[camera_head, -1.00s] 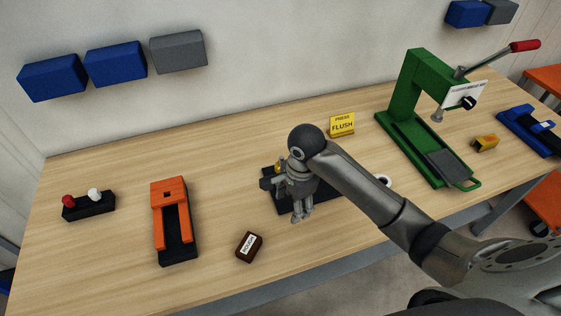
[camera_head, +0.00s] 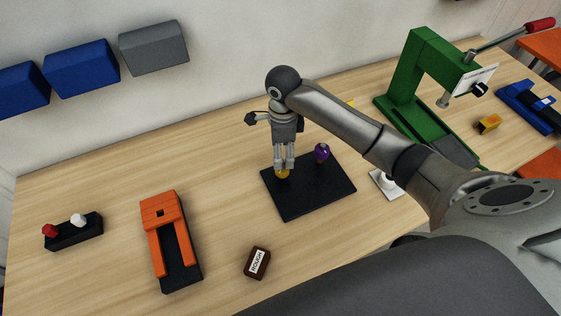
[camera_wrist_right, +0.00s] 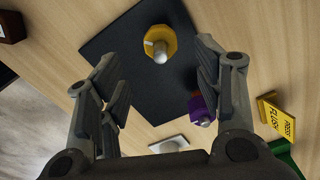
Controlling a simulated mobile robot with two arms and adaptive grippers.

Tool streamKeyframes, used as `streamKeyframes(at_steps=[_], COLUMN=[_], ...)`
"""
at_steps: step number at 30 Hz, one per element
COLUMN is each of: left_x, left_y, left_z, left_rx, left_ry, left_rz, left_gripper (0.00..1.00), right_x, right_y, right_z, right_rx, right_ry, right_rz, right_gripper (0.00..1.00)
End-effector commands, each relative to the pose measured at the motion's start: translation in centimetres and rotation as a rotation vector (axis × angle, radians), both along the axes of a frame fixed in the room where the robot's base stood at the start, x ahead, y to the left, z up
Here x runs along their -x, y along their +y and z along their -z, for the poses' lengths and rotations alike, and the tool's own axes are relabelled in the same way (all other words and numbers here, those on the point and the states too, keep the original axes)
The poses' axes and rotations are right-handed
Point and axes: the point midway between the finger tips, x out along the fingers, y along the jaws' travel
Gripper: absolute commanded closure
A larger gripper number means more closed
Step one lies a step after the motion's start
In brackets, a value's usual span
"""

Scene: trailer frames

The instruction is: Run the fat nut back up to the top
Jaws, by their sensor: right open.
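A black plate (camera_head: 318,190) lies on the table in the head view and carries a yellow nut (camera_head: 282,174) and a purple knob-like piece (camera_head: 322,153). In the right wrist view the yellow nut (camera_wrist_right: 161,40) is wide, has a white mark and shows a pale stud end at its middle. The purple piece (camera_wrist_right: 200,108) is beside the right finger there. My right gripper (camera_head: 284,163) points down over the yellow nut. In its wrist view its fingers (camera_wrist_right: 157,72) are apart with nothing between them touching. My left gripper is out of view.
A brown block marked ROUGH (camera_head: 257,263), an orange fixture (camera_head: 170,240) and a black box with red and white knobs (camera_head: 73,231) stand left and front. A green press (camera_head: 420,85) stands right. A white piece (camera_head: 385,183) is near the plate. A yellow PRESS FLUSH sign (camera_wrist_right: 277,116) is close by.

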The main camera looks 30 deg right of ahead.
Motion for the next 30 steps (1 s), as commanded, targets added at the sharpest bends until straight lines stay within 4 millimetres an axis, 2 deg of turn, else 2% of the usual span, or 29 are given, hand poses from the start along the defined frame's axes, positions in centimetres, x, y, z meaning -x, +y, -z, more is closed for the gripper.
streamKeyframes(at_steps=[1,3,7,11,18,24,30], left_x=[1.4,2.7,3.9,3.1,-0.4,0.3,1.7], left_y=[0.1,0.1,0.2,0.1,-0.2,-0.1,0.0], left_z=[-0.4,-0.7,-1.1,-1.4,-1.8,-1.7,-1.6], left_rx=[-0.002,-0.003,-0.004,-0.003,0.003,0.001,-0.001], left_ry=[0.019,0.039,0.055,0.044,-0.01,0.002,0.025], left_rz=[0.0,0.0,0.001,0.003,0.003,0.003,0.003], left_gripper=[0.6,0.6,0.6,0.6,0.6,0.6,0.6], right_x=[0.1,0.1,0.1,0.0,0.0,0.0,0.0], right_y=[-0.1,-0.1,-0.1,0.0,0.0,0.0,0.0], right_z=[0.9,2.3,4.7,6.4,7.8,7.8,7.8], right_rx=[0.002,0.002,0.002,0.001,0.0,0.0,0.0], right_ry=[0.005,0.005,0.004,0.001,0.0,0.0,0.0], right_rz=[0.002,0.0,0.001,0.0,-0.001,-0.002,-0.001], right_gripper=[0.4,0.4,0.4,0.4,0.4,0.4,0.64])
